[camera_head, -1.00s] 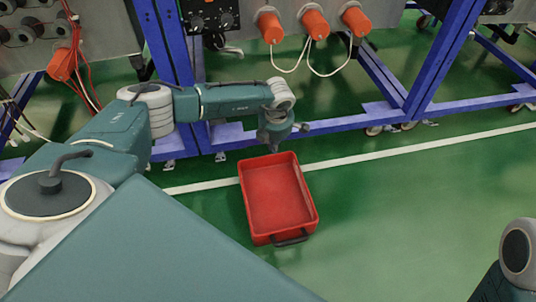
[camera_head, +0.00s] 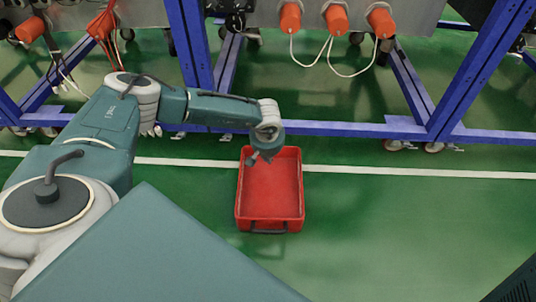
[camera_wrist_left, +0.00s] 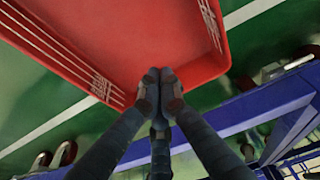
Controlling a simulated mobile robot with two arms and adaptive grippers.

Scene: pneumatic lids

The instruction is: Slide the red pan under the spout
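The red pan (camera_head: 270,205), an open rectangular tray with a dark handle on its near side, lies flat on the green floor across the white line. My left gripper (camera_head: 261,157) is over the pan's far edge, left of its middle. In the left wrist view the gripper's fingertips (camera_wrist_left: 160,88) are drawn together at the pan's rim, with the red pan (camera_wrist_left: 150,35) beyond them. Whether they touch the rim cannot be told. Several orange fittings (camera_head: 336,19) hang above and behind; which part is the spout is unclear. My right gripper is out of view.
A blue frame (camera_head: 340,128) on casters runs just behind the pan, with a low crossbar. White tubes (camera_head: 318,57) loop down from the orange fittings. The green floor (camera_head: 400,225) right of the pan is clear.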

